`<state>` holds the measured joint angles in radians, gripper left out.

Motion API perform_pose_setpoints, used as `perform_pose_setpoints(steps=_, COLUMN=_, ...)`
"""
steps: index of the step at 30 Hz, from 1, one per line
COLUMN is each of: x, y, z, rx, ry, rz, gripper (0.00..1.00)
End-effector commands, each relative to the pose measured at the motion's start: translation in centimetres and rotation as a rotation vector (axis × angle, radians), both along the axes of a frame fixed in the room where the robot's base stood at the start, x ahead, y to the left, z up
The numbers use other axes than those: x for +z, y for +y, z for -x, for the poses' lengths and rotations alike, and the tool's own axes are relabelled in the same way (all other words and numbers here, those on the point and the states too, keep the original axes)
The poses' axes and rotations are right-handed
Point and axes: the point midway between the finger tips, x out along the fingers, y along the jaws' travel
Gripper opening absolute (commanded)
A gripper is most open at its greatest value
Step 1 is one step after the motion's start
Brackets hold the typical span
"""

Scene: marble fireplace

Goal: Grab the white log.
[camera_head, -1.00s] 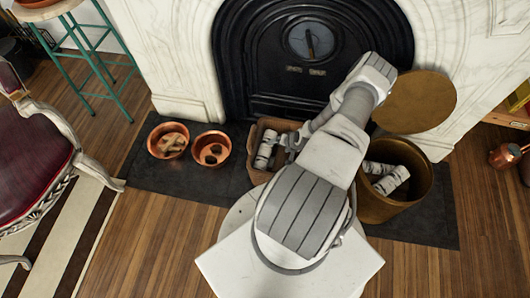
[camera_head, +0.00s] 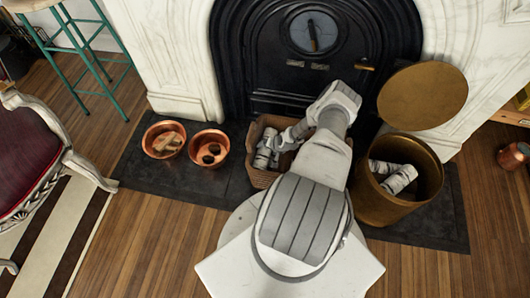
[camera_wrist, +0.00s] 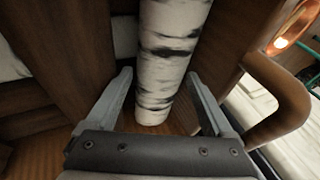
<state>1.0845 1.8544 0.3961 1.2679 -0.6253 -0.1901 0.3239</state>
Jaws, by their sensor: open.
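A white birch log (camera_wrist: 170,60) with dark bark marks stands between the two spread fingers of my gripper (camera_wrist: 165,95) in the wrist view. The fingers are open, with a gap on each side of the log. My arm hides part of the basket. More white logs (camera_head: 400,178) lean inside a brass bin (camera_head: 385,207) on the right.
Two copper bowls (camera_head: 164,139) (camera_head: 209,148) with contents stand left of the basket on the dark hearth (camera_head: 150,182). The basket's curved handle (camera_wrist: 285,98) is close to my right finger. A round brass lid (camera_head: 422,96) is behind the bin. A chair (camera_head: 40,150) stands at left.

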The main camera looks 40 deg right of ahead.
Motion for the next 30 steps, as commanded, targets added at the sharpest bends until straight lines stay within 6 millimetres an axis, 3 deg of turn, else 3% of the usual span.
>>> perform_pose_setpoints(steps=3, x=-1.15, y=0.00, z=-0.49, rx=0.000, ry=0.001, rz=0.001, gripper=0.88)
perform_pose_setpoints(steps=11, x=-1.21, y=-0.04, z=-0.67, rx=0.000, ry=-0.002, rz=0.003, gripper=0.88)
perform_pose_setpoints(steps=12, x=-1.22, y=-0.05, z=-0.68, rx=0.000, ry=-0.002, rz=0.003, gripper=0.75)
perform_pose_setpoints(steps=24, x=-1.28, y=-0.02, z=-0.78, rx=0.000, ry=-0.005, rz=0.003, gripper=0.03)
perform_pose_setpoints(steps=30, x=-1.23, y=-0.04, z=-0.90, rx=-0.001, ry=-0.007, rz=0.005, gripper=0.00)
